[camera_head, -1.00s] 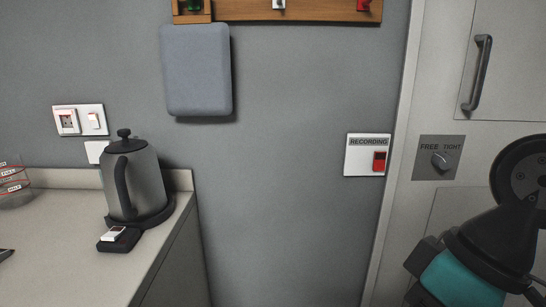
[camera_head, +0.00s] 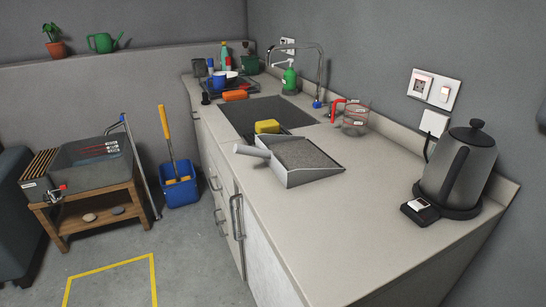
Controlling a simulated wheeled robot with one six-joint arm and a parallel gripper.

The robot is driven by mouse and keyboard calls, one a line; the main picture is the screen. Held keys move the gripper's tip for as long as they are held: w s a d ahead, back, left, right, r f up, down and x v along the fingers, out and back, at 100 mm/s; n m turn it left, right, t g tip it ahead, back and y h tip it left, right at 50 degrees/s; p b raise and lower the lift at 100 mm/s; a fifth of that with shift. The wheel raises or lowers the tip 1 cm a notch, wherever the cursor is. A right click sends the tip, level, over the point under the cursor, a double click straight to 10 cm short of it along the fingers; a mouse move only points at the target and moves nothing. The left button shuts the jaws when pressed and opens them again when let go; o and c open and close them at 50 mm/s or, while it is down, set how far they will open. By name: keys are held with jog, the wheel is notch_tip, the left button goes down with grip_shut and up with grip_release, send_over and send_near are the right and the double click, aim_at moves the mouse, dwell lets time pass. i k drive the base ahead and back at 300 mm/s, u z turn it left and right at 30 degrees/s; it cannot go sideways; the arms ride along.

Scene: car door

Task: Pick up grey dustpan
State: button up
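The grey dustpan (camera_head: 300,160) lies on the near middle part of the counter, in front of the sink. Its short round handle (camera_head: 251,151) points left and reaches to the counter's front edge. Its open side faces right. A yellow sponge (camera_head: 267,127) sits just behind it, at the sink's near edge. My gripper is not in view.
The counter (camera_head: 370,219) is clear to the right of the dustpan, up to a kettle (camera_head: 458,168). A measuring jug (camera_head: 355,117) stands behind. Drawer handles stick out below the front edge. A blue bucket (camera_head: 181,190) and low wooden stand (camera_head: 92,207) are on the floor.

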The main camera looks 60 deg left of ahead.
aim_at(296, 162)
jog(key=u, duration=2)
